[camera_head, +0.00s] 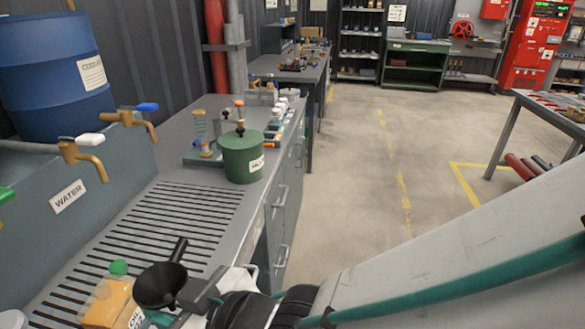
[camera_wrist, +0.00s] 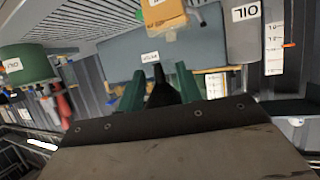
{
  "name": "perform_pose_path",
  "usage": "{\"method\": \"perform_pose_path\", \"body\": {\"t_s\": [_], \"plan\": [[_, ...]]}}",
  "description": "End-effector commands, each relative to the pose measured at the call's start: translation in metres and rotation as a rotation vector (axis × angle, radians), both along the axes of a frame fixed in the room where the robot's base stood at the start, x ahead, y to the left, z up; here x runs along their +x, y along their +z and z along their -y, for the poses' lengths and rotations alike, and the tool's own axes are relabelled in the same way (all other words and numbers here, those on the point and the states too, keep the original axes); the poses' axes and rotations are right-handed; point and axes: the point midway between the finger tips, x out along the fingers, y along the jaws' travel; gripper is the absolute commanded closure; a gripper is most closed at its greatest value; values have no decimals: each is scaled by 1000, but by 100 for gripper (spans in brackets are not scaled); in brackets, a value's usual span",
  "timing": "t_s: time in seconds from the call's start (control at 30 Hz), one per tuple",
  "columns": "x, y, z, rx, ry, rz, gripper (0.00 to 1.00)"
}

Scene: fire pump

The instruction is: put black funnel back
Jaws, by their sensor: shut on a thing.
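The black funnel (camera_head: 160,286) is at the bottom left of the head view, over the front part of the slotted grey counter (camera_head: 165,225). Its wide cone faces the camera and its narrow spout points up and away. My gripper (camera_head: 190,293) is shut on the funnel, coming in from the right. In the wrist view the dark funnel (camera_wrist: 162,92) stands between the two green fingers of my gripper (camera_wrist: 160,90). Part of the funnel is hidden behind the gripper's body there. I cannot tell whether the funnel touches the counter.
An orange oil container (camera_head: 112,303) with a green cap stands just left of the funnel. A green lidded can (camera_head: 242,157) stands farther back on the counter. Brass taps (camera_head: 85,158) project from a grey tank at left. The floor (camera_head: 365,165) on the right is open.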

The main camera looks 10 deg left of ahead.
Motion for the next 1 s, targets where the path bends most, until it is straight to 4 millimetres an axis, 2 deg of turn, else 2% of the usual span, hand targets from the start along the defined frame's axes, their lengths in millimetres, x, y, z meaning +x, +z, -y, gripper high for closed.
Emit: {"method": "perform_pose_path", "body": {"t_s": [0.17, 0.27, 0.37, 0.47, 0.57, 0.7, 0.77, 0.9, 1.0], "plan": [[3, 17, -8, 6, -2, 1, 90], [25, 16, -11, 1, -45, -1, 90], [53, 11, -9, 0, -100, 1, 90], [91, 4, -1, 0, -174, -1, 90], [137, -7, 14, -2, -268, -1, 90], [210, -27, 50, -3, -423, -2, 90], [239, -37, 69, -3, -488, -2, 90], [301, -60, 123, -2, -639, -2, 90], [338, -76, 166, -3, -744, -1, 90]]}}
